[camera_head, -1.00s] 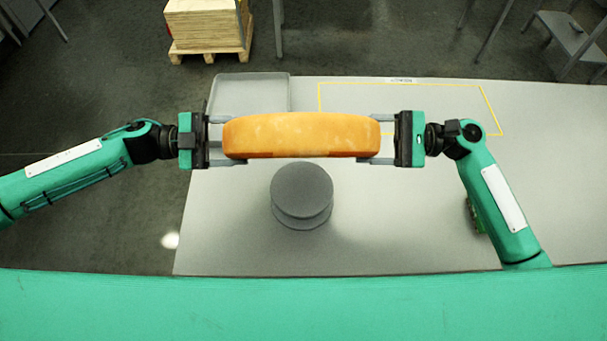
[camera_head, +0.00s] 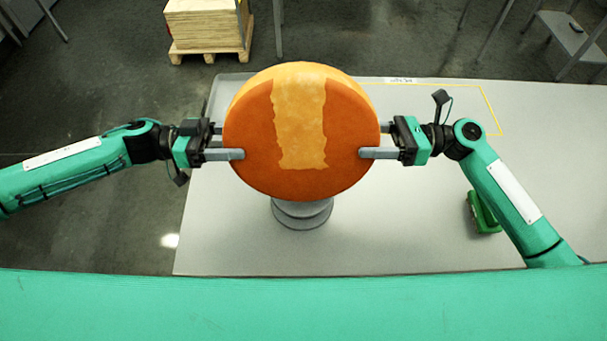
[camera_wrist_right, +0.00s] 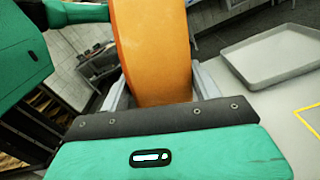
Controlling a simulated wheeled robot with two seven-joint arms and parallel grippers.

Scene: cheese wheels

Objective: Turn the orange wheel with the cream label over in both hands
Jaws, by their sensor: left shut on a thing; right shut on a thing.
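The orange wheel (camera_head: 345,150) is held up in the air between both grippers, its broad face tilted up toward the head camera. A paler yellow-orange band with ragged edges (camera_head: 300,120) runs from its upper rim down past the middle of the face. No clearly cream label shows. My left gripper (camera_head: 235,154) is shut on the wheel's left side, and my right gripper (camera_head: 368,153) on its right side. The right wrist view shows the wheel's orange rim (camera_wrist_right: 155,45) between the right fingers.
A round grey stand (camera_head: 301,215) is on the grey table (camera_head: 400,235) below the wheel, partly hidden by it. A grey tray (camera_wrist_right: 280,58) lies behind, mostly covered in the head view. A green object (camera_head: 483,212) sits beside my right arm. A yellow outline (camera_head: 488,108) marks the table's back.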

